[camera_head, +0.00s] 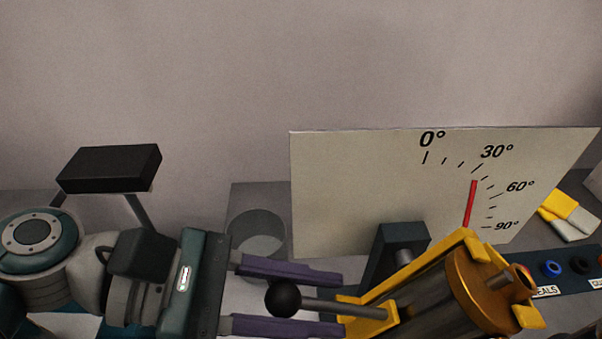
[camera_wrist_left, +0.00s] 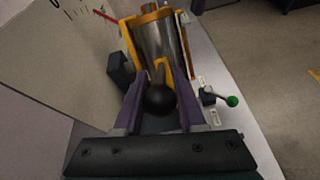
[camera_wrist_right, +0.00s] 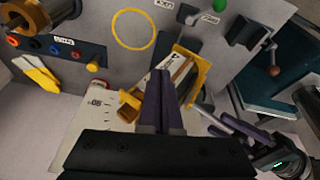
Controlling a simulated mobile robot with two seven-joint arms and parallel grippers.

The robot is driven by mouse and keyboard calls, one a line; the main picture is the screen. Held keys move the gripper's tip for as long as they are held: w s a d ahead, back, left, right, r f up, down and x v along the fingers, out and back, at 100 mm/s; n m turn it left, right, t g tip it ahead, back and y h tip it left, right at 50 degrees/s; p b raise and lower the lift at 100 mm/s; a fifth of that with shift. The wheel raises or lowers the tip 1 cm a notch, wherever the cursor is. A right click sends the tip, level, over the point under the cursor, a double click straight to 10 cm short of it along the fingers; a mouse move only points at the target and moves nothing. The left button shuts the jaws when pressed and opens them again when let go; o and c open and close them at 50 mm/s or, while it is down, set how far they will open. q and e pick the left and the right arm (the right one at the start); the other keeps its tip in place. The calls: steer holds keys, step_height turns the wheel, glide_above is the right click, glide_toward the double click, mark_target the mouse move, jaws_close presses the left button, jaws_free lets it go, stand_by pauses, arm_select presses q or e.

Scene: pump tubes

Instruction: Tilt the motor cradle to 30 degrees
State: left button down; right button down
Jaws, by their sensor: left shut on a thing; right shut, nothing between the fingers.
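The motor cradle (camera_head: 462,250) is a yellow frame holding a grey cylindrical motor (camera_head: 425,285) with a copper end cap; it is tilted, its copper end toward the right. A lever with a black ball knob (camera_head: 283,299) sticks out of its left side. My left gripper (camera_head: 342,302) has its purple fingers on either side of the knob and is shut on it, as the left wrist view (camera_wrist_left: 158,120) also shows. A red pointer (camera_head: 470,203) on the dial plate (camera_head: 350,180) ends near the 30° tick. My right gripper (camera_wrist_right: 160,100) is shut and empty, outside the head view.
A grey cup (camera_head: 257,235) stands behind the left gripper. Yellow gloves (camera_head: 570,213) and a rack of coloured seals (camera_head: 552,268) lie to the right. In the right wrist view, a yellow ring (camera_wrist_right: 133,29) marks the bench. A green-knobbed handle (camera_wrist_left: 232,101) stands beside the cradle.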

arm_select(q)
steer(key=shift+d+r, duration=0.15)
steer(key=shift+r, duration=0.05)
steer(key=c, duration=0.5)
jaws_free()
steer(key=shift+f, duration=0.1)
steer(key=v, duration=1)
